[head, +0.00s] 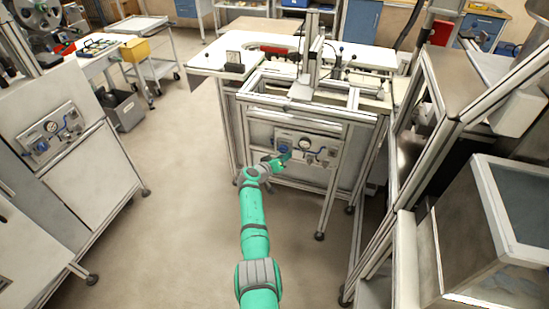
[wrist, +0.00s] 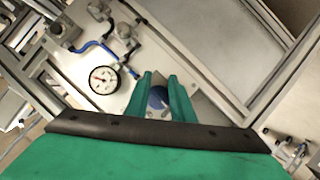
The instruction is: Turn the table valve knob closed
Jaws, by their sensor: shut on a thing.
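The valve knob is a blue round part on the pale panel (head: 318,157) under the table. In the wrist view the blue knob (wrist: 158,98) sits between the two green fingers of my gripper (wrist: 160,82). The gripper is shut on it, and the fingers hide its sides. In the head view my gripper (head: 284,158) reaches the left part of the panel, and the knob is mostly hidden there. The knob's turn angle cannot be told.
A round gauge (wrist: 104,80) with blue hose and metal fittings is beside the knob on the panel. The table's metal frame legs (head: 331,190) stand around it. A tall metal frame (head: 432,110) is close on the right. Open floor (head: 180,180) lies to the left.

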